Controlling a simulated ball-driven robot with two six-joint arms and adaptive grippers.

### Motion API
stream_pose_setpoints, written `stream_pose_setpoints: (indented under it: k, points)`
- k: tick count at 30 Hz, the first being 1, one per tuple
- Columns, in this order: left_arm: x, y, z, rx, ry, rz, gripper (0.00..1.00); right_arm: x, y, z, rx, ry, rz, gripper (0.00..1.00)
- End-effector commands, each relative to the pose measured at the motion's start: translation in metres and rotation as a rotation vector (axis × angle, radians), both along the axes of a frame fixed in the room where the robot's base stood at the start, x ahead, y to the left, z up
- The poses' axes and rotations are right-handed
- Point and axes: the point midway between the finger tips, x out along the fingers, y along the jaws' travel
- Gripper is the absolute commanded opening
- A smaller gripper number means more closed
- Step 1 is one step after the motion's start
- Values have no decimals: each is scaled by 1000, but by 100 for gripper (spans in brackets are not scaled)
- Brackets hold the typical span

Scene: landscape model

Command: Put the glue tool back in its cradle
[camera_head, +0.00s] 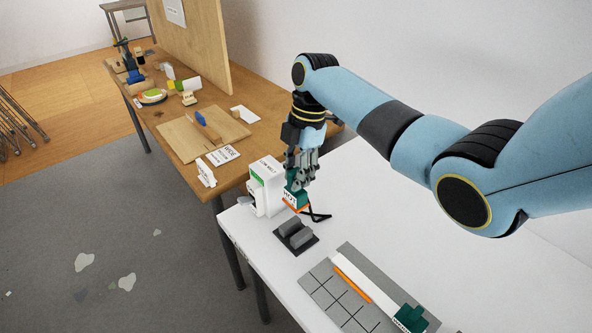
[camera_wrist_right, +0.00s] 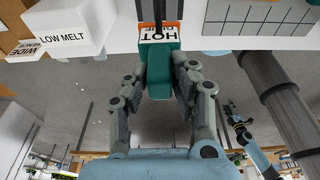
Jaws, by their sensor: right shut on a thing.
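The teal glue tool (camera_head: 296,197) has a white label reading HOT and an orange end. It also shows in the wrist view (camera_wrist_right: 158,60). My right gripper (camera_head: 301,168) points down and is shut on it, with fingers on both sides in the wrist view (camera_wrist_right: 160,88). A thin black angled frame (camera_head: 318,215) is beside the tool's orange end; I cannot tell whether they touch. A black base with two grey blocks (camera_head: 296,235) stands in front and looks empty; which of these is the cradle is unclear. My left gripper (camera_wrist_right: 236,118) is small in the wrist view, its jaws unclear.
A white LOW MELT box (camera_head: 266,186) stands close left of the tool. A grey gridded mat (camera_head: 335,300) with a white and orange strip and a dark green piece (camera_head: 411,318) lies nearer. A wooden bench (camera_head: 182,105) holds boards and small items. The white table's right side is clear.

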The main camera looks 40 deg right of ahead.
Motion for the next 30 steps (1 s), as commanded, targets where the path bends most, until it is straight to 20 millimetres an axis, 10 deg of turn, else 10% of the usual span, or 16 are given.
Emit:
stream_pose_setpoints:
  k: [30]
  points:
    - [-1, 6, -54, 7, 2, -2, 40, 0, 0, -80, 0, 0, 1, 0]
